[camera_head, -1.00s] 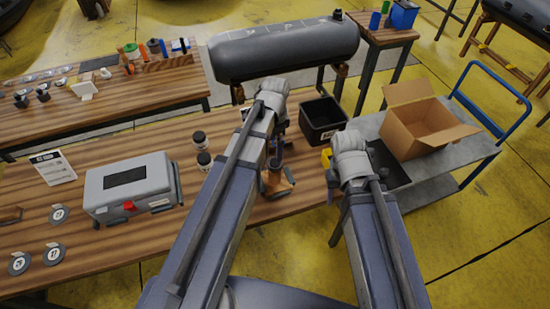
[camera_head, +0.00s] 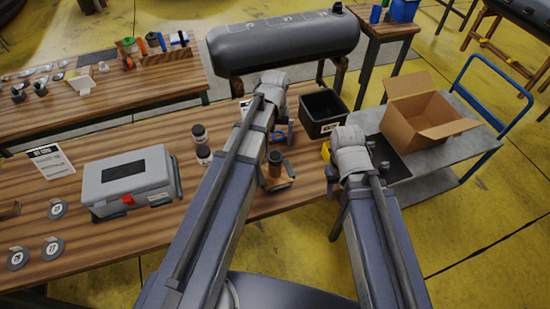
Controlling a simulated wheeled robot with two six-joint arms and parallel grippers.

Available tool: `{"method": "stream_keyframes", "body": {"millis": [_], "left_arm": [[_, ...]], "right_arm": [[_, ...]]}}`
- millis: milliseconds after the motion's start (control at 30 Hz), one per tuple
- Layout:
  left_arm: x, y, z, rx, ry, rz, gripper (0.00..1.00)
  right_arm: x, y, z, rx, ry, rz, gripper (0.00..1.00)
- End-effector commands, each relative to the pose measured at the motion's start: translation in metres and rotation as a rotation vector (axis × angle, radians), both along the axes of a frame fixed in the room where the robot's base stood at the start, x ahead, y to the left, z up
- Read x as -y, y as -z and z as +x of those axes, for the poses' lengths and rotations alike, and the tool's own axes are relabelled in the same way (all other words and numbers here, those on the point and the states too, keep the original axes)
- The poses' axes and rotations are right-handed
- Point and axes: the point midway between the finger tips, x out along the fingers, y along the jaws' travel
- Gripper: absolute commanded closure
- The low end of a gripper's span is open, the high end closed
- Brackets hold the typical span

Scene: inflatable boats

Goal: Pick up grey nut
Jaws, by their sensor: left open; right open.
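I cannot pick out the grey nut for certain; small grey pieces (camera_head: 42,87) on the far left table are too small to name. My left arm rises over the near table, and its gripper (camera_head: 276,184) appears below its elbow, partly hidden by my arm. It looks open, low over the near table's right end. My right arm's elbow stands before the trolley. Two small dark-grey pieces just right of it look like the fingertips of my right gripper (camera_head: 379,158), apart and over a dark tray; the rest is hidden.
The near wooden table (camera_head: 110,240) holds a grey case (camera_head: 128,178), dark bottles (camera_head: 200,134), round labelled discs (camera_head: 57,209) and a black bin (camera_head: 322,114). A cardboard box (camera_head: 415,125) stands on the trolley (camera_head: 455,160). A grey inflatable tube (camera_head: 285,45) lies behind.

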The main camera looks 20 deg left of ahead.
Motion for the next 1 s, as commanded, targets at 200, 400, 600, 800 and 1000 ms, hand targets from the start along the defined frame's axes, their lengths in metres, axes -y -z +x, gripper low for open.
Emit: {"method": "stream_keyframes", "body": {"millis": [200, 400, 600, 800, 1000], "left_arm": [[0.000, 0.021, -0.001, 0.000, 0.001, 0.000, 0.01], [0.000, 0.021, -0.001, 0.000, 0.002, 0.000, 0.01], [0.001, 0.039, -0.005, 0.000, 0.002, 0.000, 0.01], [0.002, 0.065, -0.009, 0.000, 0.002, 0.000, 0.01], [0.002, 0.072, -0.009, 0.000, 0.002, 0.000, 0.01]], "right_arm": [[0.000, 0.021, 0.000, 0.000, 0.001, 0.000, 0.50], [0.000, 0.022, 0.000, 0.000, 0.001, 0.000, 0.50], [0.000, 0.039, 0.000, 0.000, 0.001, 0.000, 0.50], [0.000, 0.065, 0.000, 0.000, 0.002, 0.000, 0.50], [0.000, 0.072, 0.000, 0.000, 0.002, 0.000, 0.50]]}}
